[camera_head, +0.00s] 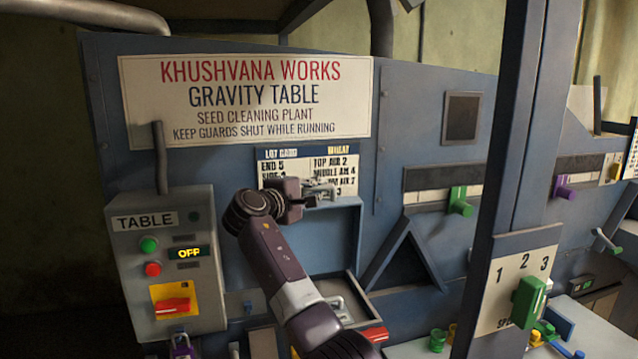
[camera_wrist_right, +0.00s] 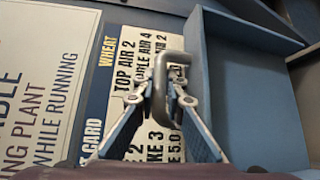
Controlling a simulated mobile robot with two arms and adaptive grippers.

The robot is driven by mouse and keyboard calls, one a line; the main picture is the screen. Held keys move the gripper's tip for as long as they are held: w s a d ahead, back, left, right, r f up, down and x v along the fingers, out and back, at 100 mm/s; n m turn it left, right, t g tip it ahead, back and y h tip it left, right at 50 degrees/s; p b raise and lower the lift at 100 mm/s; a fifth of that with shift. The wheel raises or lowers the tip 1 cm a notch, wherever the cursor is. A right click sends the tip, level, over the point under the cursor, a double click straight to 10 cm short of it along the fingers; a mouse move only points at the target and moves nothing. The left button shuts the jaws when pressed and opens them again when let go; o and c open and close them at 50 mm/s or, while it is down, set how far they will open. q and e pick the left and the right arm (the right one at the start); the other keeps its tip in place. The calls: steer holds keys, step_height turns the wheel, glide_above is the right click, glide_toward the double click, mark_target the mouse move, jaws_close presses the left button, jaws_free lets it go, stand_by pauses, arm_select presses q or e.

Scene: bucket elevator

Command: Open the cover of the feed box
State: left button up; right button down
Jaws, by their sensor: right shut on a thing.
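My right gripper (camera_head: 318,191) is in front of the lower part of the lot card. In the right wrist view the fingers (camera_wrist_right: 168,95) are closed on a grey bar handle (camera_wrist_right: 178,60). The blue feed box (camera_head: 335,235) lies just below the gripper, and its blue panel and raised edge show in the right wrist view (camera_wrist_right: 245,100). What the handle is fixed to is hidden, and I cannot tell how far the cover is open. My left gripper is not in view.
The lot card (camera_head: 275,165) is behind the gripper. A control box marked TABLE (camera_head: 160,255), showing OFF, stands at left. A drawer-like tray with a handle (camera_head: 338,303) is below. A blue post (camera_head: 520,150) stands at right, with a green lever (camera_head: 528,298).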

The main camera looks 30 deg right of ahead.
steer(key=shift+w+d+r+p, duration=0.1)
steer(key=shift+w+p, duration=0.2)
steer(key=shift+w, duration=0.25)
steer(key=c, duration=2.2)
jaws_free()
steer(key=shift+c, duration=0.2)
steer(key=shift+s, duration=0.1)
steer(key=shift+s+a, duration=0.2)
steer(key=shift+a, duration=0.4)
steer(key=v, duration=1.1)
steer(key=shift+r, duration=0.3)
steer(key=shift+d, duration=0.15)
steer(key=shift+f, duration=0.1)
